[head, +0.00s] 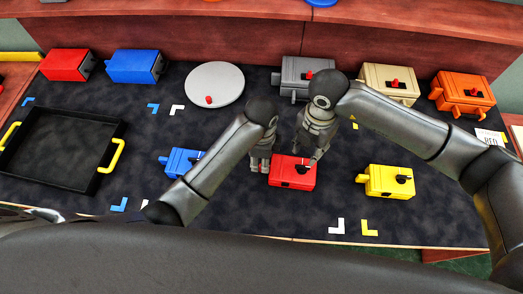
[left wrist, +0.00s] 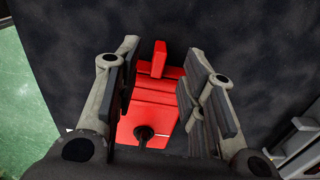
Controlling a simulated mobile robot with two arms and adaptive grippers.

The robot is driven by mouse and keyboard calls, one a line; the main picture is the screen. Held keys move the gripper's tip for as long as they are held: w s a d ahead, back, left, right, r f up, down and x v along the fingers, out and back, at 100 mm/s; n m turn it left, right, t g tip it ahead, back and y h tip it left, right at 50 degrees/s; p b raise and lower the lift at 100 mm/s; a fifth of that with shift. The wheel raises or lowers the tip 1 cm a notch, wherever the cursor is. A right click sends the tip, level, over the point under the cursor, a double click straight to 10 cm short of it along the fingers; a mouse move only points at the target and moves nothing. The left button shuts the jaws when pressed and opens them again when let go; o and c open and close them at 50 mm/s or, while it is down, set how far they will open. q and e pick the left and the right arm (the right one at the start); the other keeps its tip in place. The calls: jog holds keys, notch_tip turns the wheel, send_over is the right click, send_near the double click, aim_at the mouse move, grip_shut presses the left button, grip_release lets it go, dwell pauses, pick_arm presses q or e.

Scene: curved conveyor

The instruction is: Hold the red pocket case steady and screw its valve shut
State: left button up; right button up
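The red pocket case (head: 285,178) lies on the dark mat at the middle front. Its dark valve (head: 302,169) is on top, toward the right side. My left gripper (head: 261,166) is at the case's left end. In the left wrist view its fingers (left wrist: 158,85) are apart, with the red case (left wrist: 150,98) and its upright red tab (left wrist: 159,60) showing between them; contact is not clear. The black valve (left wrist: 144,133) shows low in that view. My right gripper (head: 308,158) is just above the case near the valve; its fingertips are partly hidden.
A blue case (head: 182,162) lies to the left and a yellow case (head: 388,181) to the right. A black tray (head: 62,177) with yellow handles is at far left. A round grey plate (head: 214,85) and several other cases, including an orange one (head: 463,90), stand along the back.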

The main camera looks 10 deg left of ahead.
pick_arm(q)
jog(key=shift+f, duration=3.1)
jog(key=c, duration=0.8)
grip_shut()
